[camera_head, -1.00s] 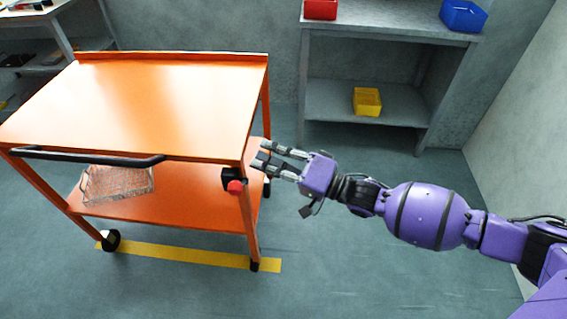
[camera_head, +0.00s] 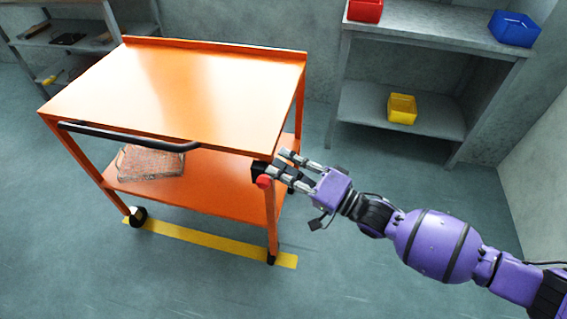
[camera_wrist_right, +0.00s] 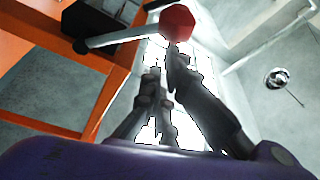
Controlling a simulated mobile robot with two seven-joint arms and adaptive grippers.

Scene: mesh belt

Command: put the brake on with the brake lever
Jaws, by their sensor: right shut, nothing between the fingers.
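The orange cart (camera_head: 185,93) stands at the left of the head view. Its brake lever has a red knob (camera_head: 264,181) next to a black housing (camera_head: 257,169) at the near right leg. In the right wrist view the red knob (camera_wrist_right: 177,22) ends a grey bar (camera_wrist_right: 115,37) that comes from the black housing (camera_wrist_right: 98,18). My right gripper (camera_head: 276,162) is beside the knob, shut and empty. In the wrist view its fingers (camera_wrist_right: 166,72) point at the knob and lie just below it; I cannot tell whether they touch. My left gripper is not in view.
A black handle (camera_head: 130,137) runs along the cart's near edge. A wire basket (camera_head: 150,163) sits on the lower shelf. Yellow tape (camera_head: 210,240) marks the floor. A grey shelf unit (camera_head: 435,45) with red, blue and yellow bins stands behind. The floor in front is clear.

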